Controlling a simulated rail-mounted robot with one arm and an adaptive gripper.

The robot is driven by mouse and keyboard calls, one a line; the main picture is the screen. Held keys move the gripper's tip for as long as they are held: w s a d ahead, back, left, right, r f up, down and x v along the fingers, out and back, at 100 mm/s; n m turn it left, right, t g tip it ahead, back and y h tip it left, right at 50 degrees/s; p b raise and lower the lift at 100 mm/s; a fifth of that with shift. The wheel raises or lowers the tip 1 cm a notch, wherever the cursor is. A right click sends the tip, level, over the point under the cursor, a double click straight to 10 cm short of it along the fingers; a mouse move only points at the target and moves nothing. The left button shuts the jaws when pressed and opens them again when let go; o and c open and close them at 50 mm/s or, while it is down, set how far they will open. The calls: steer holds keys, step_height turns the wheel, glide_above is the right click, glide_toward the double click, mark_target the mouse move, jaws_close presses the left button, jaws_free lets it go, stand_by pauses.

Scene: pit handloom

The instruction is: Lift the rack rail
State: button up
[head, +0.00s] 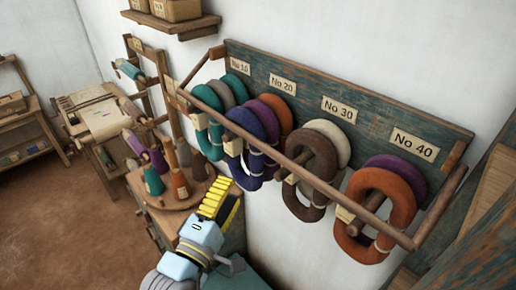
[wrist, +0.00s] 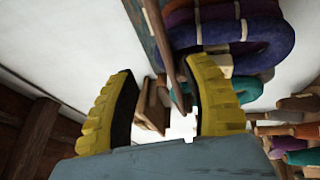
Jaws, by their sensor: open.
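The rack rail (head: 310,178) is a long brown wooden bar. It runs across the front of the yarn rack, over the hanging hanks, with an arm at each end joining it to the wall board. My gripper (head: 222,196) has yellow ribbed fingers and is below the rail, toward its left part, in the head view. In the wrist view, the open fingers (wrist: 160,85) stand wide apart and hold nothing. A brown bar that looks like the rail (wrist: 172,65) shows beyond and between them; I cannot tell the exact gap.
A round wooden stand with several cones (head: 180,187) is left of my gripper. A wooden shelf (head: 172,22) is above. Floor at left is clear.

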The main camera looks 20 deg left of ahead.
mark_target(255, 146)
steer(key=shift+w+d+r+b, duration=0.1)
steer(key=shift+w+r+b, duration=0.5)
steer(key=shift+w, duration=1.9)
steer(key=shift+w+d+r+b, duration=0.2)
steer(key=shift+w+b, duration=0.8)
steer(key=shift+w, duration=1.5)
steer(key=shift+w+a+r+b, duration=0.1)
steer(key=shift+w+r+b, duration=0.55)
steer(key=shift+w, duration=1.85)
steer(key=shift+f, duration=0.2)
jaws_close()
